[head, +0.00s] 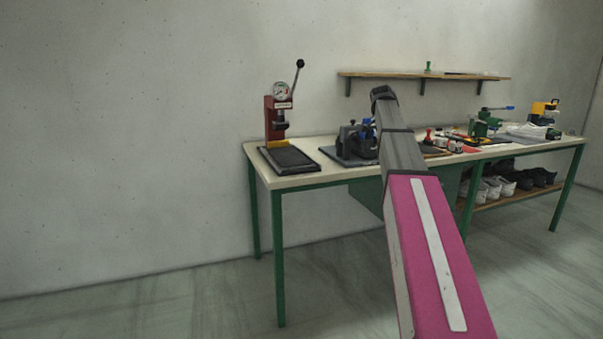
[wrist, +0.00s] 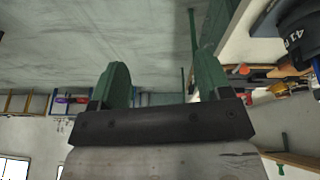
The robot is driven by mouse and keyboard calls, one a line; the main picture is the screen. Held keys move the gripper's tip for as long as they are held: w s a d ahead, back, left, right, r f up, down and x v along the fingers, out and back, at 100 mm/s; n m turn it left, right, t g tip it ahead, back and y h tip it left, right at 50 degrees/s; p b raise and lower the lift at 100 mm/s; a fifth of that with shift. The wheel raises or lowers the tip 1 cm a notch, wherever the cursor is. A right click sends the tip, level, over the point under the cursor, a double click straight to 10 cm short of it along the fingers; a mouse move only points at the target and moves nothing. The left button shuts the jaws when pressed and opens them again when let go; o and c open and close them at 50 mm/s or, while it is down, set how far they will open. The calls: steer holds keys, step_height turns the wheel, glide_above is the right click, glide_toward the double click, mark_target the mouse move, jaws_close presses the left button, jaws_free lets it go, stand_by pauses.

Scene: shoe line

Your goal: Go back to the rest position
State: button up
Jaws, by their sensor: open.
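My gripper (wrist: 163,78) shows in the wrist view as two green fingers standing well apart, with nothing between them. Beyond the fingers are the grey floor and, farther off, shelving. The arm hides part of the bench, and I cannot make out the fingers there.
A red press with a gauge (head: 277,115) stands at the bench's left end, beside a dark blue device (head: 352,141). A green vise (head: 484,125) and small tools stand farther right. Shoes (head: 497,189) lie on the lower shelf. The floor (head: 170,305) at left is clear.

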steer(key=s+a+f+n+y, duration=0.1)
steer(key=s+a+f+n, duration=0.15)
steer(key=f, duration=0.55)
steer(key=s+a+f+n, duration=0.1)
steer(key=s+a+f, duration=0.15)
steer(key=f, duration=0.65)
steer(key=s+a+f+n+y, duration=0.1)
steer(key=s+a+f+n, duration=0.2)
steer(key=s+f, duration=0.6)
steer(key=s+a+f+n+y, duration=0.1)
steer(key=s+a+f+n, duration=0.2)
steer(key=s+f, duration=0.6)
steer(key=s+a+f+n, duration=0.3)
steer(key=s+f, duration=0.6)
steer(key=f, duration=0.3)
steer(key=shift+a+g+y, duration=0.4)
steer(key=shift+a, duration=0.45)
steer(key=shift+n, duration=0.25)
